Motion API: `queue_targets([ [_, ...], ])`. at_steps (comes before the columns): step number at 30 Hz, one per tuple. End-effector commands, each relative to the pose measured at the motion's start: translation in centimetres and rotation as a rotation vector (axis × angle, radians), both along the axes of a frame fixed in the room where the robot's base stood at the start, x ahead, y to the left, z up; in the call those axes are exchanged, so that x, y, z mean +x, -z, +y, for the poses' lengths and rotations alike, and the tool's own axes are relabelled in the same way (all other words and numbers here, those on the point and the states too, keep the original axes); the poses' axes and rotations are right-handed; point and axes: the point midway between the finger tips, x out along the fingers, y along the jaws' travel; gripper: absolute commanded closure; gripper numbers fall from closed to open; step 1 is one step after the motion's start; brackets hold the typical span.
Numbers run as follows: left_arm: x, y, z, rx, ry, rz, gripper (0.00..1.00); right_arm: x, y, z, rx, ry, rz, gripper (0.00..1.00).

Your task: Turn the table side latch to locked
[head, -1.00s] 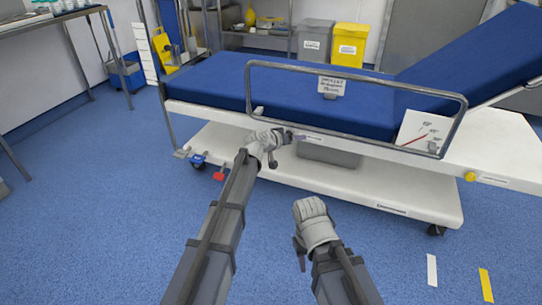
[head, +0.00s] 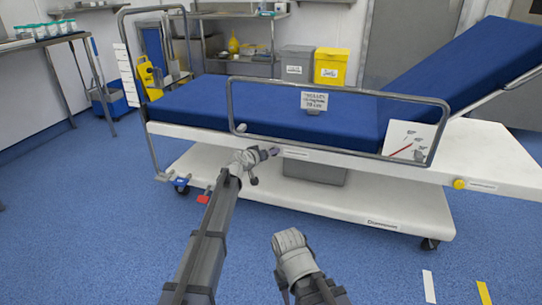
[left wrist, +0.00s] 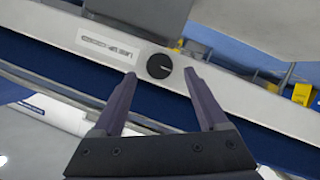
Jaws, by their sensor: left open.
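The table side latch looks like a round black knob (left wrist: 159,66) with a small pale pointer mark, set in the white side rail of the table; a label plate (left wrist: 107,46) is beside it. In the left wrist view my left gripper (left wrist: 160,75) is open, its two dark fingers on either side of the knob and a little short of it; I cannot tell if they touch. In the head view my left gripper (head: 272,151) is at the rail, left of the label plate (head: 296,153), and the knob is not discernible there. My right gripper (head: 288,240) hangs low in front; its fingers are not clear.
The operating table (head: 374,216) has a blue mattress (head: 200,95) and a metal side rail frame (head: 340,86) above the latch area. The floor in front is clear.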

Motion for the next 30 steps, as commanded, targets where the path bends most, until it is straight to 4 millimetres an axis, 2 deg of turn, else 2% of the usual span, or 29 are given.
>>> queue_targets([
  [1, 1.1, 0.6, -0.4, 0.001, 0.0, 0.0, 0.24, 0.0, 0.6, 0.0, 0.0, 0.0, 0.0, 0.6],
  [6, 2.4, 1.1, -1.2, 0.0, 0.0, -0.001, 0.24, 0.0, 1.1, 0.0, 0.0, 0.0, -0.001, 0.6],
  [14, 2.4, 1.0, -1.3, 0.0, 0.0, -0.001, 0.24, 0.0, 1.0, 0.0, 0.0, 0.0, -0.001, 0.6],
  [30, 2.4, 1.0, -1.3, 0.0, -0.001, 0.0, 0.83, 0.0, 1.0, 0.0, 0.0, 0.0, -0.001, 0.6],
])
